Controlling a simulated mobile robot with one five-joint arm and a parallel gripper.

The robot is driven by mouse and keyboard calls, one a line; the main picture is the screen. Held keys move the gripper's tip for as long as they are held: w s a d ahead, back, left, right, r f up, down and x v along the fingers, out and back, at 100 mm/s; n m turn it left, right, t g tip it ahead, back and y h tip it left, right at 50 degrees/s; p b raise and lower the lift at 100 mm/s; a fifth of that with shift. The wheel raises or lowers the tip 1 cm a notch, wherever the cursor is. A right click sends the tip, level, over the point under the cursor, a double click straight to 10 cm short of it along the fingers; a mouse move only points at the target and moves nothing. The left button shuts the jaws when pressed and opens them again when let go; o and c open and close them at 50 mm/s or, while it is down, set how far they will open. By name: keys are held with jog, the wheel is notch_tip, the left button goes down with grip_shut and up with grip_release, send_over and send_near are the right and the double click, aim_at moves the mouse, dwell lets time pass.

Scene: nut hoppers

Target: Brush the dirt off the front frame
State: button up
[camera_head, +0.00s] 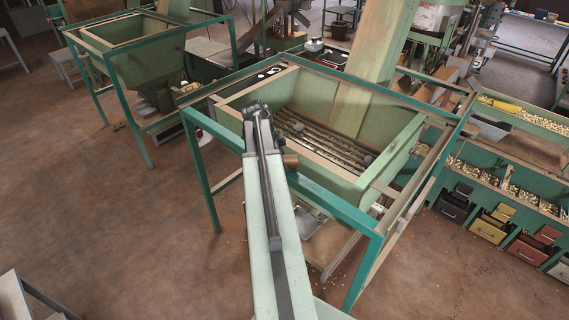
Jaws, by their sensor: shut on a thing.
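The green hopper (386,183) stands in a teal metal frame in the middle of the view. The front bar of the frame (334,204) runs from the left corner down to the near right corner, and my arm crosses in front of part of it. I cannot make out the dirt on it for sure. My arm reaches up from the bottom, and its dark far end is over the hopper's front left side. My gripper is not visible, probably hidden behind the arm. A short brown cylinder (290,161) shows just right of the arm. I cannot tell whether it is a brush handle.
A second hopper in a teal frame (148,62) stands at the back left. A bench with nut troughs and several drawers (488,228) is on the right. A wooden chute (382,40) rises from the hopper. The brown floor at left is mostly clear.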

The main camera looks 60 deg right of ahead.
aim_at(325, 191)
jog(key=shift+s+a, duration=0.3)
jog(key=shift+s, duration=1.4)
jog(key=shift+s+a, duration=0.25)
jog(key=shift+s, duration=1.5)
jog(key=shift+s+a, duration=0.3)
jog(key=shift+s, duration=1.4)
jog(key=shift+s, duration=0.1)
jog(key=shift+s+a+f, duration=0.1)
jog(key=shift+s+a, duration=0.1)
jog(key=shift+s, duration=0.6)
jog(key=shift+s+a, duration=0.2)
jog(key=shift+s, duration=0.6)
jog(key=shift+s, duration=0.15)
jog(key=shift+s+a, duration=0.15)
jog(key=shift+s, duration=0.1)
jog(key=shift+s+a, duration=0.1)
jog(key=shift+s, duration=1.25)
jog(key=shift+r, duration=0.2)
notch_tip(325, 191, up, 6)
jog(key=p, duration=0.6)
jog(key=shift+f, duration=0.1)
